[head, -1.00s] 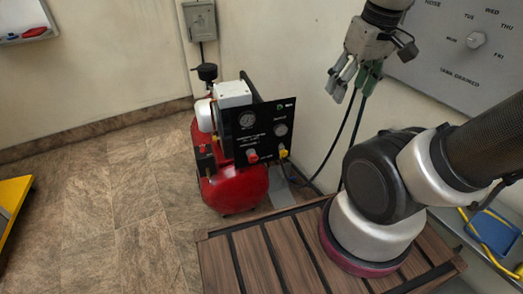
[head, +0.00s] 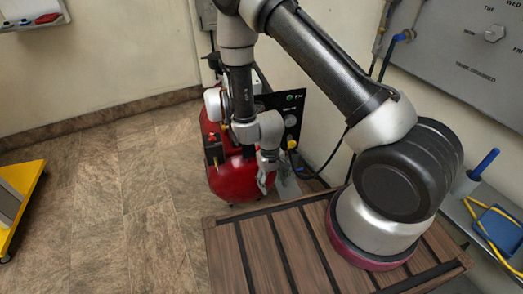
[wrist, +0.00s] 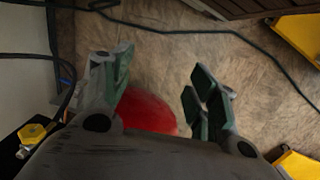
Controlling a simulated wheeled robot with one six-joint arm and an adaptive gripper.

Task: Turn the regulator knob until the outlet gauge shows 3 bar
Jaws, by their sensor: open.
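The black regulator panel (head: 291,101) stands on the red compressor, largely behind my arm in the head view. One round gauge (head: 290,121) shows at its right side; its reading is too small to tell. The other gauge and the red knob seen earlier are hidden behind my arm. My gripper (head: 265,178) hangs low in front of the compressor, below the panel. In the wrist view my gripper (wrist: 160,70) has its green-padded fingers spread with nothing between them. I cannot tell its exact distance from the knob.
The red tank (head: 228,180) is close behind my gripper and shows below it in the wrist view (wrist: 147,112). A yellow fitting (head: 292,144) with a hose is at the panel's right; a yellow part (wrist: 32,133) is at the wrist view's left. Open floor (head: 100,210) lies left.

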